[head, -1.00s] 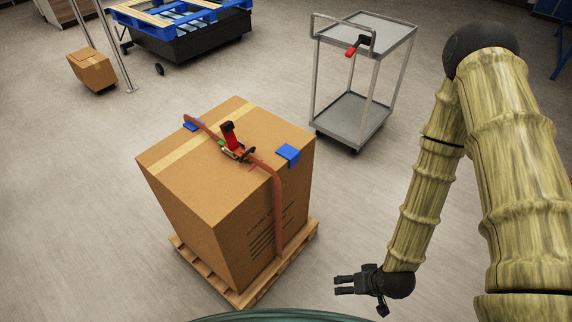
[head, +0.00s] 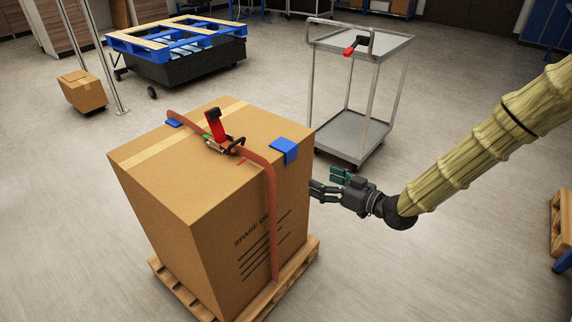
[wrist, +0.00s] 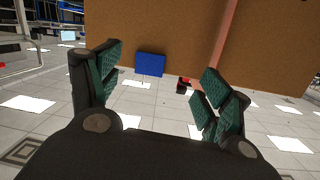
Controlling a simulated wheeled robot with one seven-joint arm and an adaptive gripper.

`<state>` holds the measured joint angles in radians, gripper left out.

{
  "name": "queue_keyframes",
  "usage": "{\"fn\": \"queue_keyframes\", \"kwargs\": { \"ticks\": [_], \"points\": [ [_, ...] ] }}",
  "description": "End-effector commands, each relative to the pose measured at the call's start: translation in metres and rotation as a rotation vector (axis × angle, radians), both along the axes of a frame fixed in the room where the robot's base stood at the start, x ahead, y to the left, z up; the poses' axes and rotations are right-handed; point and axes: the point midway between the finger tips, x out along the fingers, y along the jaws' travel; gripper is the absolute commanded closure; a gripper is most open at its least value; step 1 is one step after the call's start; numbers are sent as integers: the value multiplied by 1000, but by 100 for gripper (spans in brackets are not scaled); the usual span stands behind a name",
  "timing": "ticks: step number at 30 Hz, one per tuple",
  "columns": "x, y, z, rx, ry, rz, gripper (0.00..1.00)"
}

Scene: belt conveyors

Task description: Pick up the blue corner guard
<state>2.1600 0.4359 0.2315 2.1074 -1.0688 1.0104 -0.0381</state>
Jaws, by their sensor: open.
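A blue corner guard (head: 284,149) sits over the right top edge of a strapped cardboard box (head: 215,215), beside the orange strap (head: 271,210). It also shows in the wrist view (wrist: 150,64), ahead between the fingers. A second blue guard (head: 173,123) lies at the box's far left edge, partly hidden by the strap. My gripper (head: 323,180) is open and empty, just right of the box and lower in the picture than the near guard. Its fingers point left toward the box. In the wrist view, the green-padded fingers (wrist: 162,68) are spread apart.
A red-handled ratchet (head: 218,132) sits on the strap atop the box. The box stands on a wooden pallet (head: 290,282). A grey trolley (head: 350,135) stands behind my gripper. A blue pallet (head: 175,37) and a small carton (head: 82,92) are farther back. The floor at right is mostly clear.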

Motion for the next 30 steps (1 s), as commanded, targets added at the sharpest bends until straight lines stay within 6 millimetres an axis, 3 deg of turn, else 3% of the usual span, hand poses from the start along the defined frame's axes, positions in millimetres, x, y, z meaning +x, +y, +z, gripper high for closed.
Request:
{"fn": "queue_keyframes", "kwargs": {
  "ticks": [4, 10, 30],
  "points": [
    [15, 0, 15, 28, -116, 42, 21],
    [22, 0, 32, 43, -188, 72, 21],
    [59, 48, 34, 44, -194, 75, 21]
  ]
}}
